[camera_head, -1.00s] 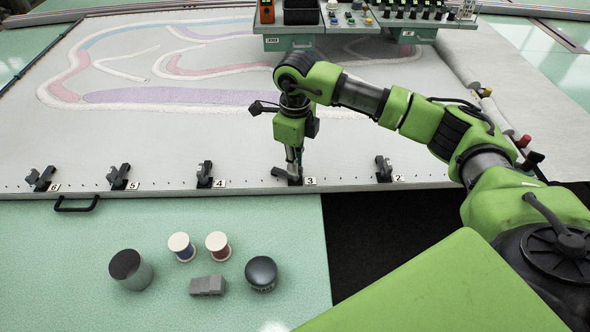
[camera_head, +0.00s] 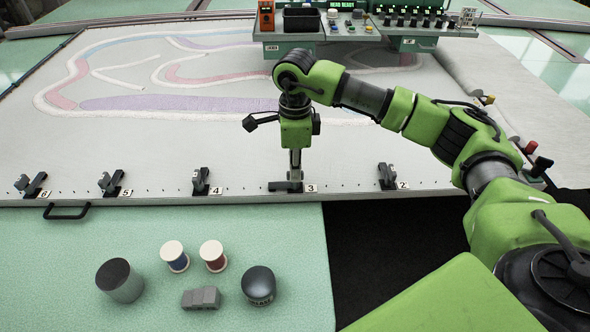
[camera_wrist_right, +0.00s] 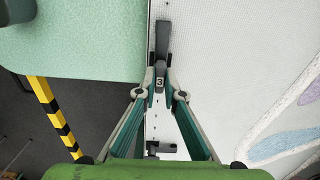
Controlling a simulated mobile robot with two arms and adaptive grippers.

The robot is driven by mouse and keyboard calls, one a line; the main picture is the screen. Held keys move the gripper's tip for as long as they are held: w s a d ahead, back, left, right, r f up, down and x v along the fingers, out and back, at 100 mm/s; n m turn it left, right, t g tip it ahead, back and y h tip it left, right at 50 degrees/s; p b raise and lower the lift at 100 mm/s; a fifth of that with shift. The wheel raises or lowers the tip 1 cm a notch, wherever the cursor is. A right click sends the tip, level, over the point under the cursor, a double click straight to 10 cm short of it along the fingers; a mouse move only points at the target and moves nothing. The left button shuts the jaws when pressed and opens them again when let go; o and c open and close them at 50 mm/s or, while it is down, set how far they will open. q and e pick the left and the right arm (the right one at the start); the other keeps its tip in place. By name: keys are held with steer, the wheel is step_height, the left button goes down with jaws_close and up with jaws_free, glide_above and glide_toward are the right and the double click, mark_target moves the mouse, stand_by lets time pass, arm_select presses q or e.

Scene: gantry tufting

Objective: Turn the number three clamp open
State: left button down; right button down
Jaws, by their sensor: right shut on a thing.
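The number three clamp (camera_head: 281,187) sits on the front rail of the tufting frame, left of its "3" label. Its dark lever lies along the rail, pointing left. My right gripper (camera_head: 295,178) points down onto the clamp's right end. In the right wrist view the dark lever (camera_wrist_right: 163,40) runs along the rail beyond the fingers. There my right gripper (camera_wrist_right: 161,77) has a finger on each side of the clamp, near the "3" label, and is shut on it. My left gripper is not in view.
The number two clamp (camera_head: 387,177) and number four clamp (camera_head: 201,182) stand upright on either side. A green table holds a dark cylinder (camera_head: 120,281), two thread spools (camera_head: 174,257), a grey block (camera_head: 201,298) and a round dark-topped container (camera_head: 259,286). A control console (camera_head: 350,25) stands behind.

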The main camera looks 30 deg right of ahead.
steer(key=shift+r, duration=0.1)
steer(key=c, duration=2.1)
jaws_free()
steer(key=shift+c, duration=0.2)
step_height(320, 180, up, 12)
